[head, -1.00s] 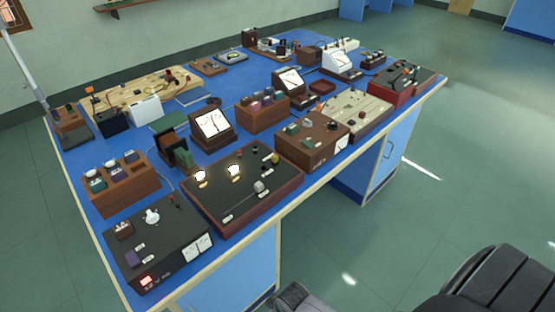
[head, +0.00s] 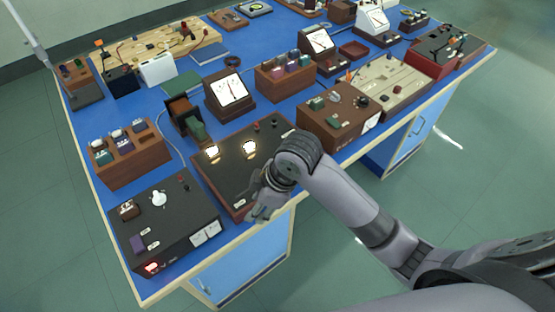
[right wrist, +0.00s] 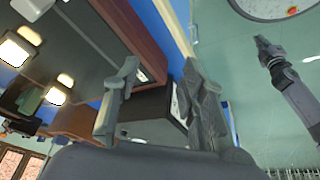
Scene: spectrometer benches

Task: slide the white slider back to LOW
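A dark board with a brown wooden edge (head: 222,172) lies at the front of the bench, with two lit lamps (head: 212,152) on it. My right gripper (head: 254,213) is over its front right corner and hides that part, where a pale knob and white labels showed earlier. I cannot make out the white slider or the LOW mark now. In the right wrist view the right gripper's two fingers (right wrist: 158,78) are apart with nothing between them, and the lamps (right wrist: 55,93) show at left. Another gripper, apparently my left (right wrist: 264,46), hangs over the floor; its fingers are unclear.
A wooden rack (head: 128,155) is behind left. The floor in front is clear.

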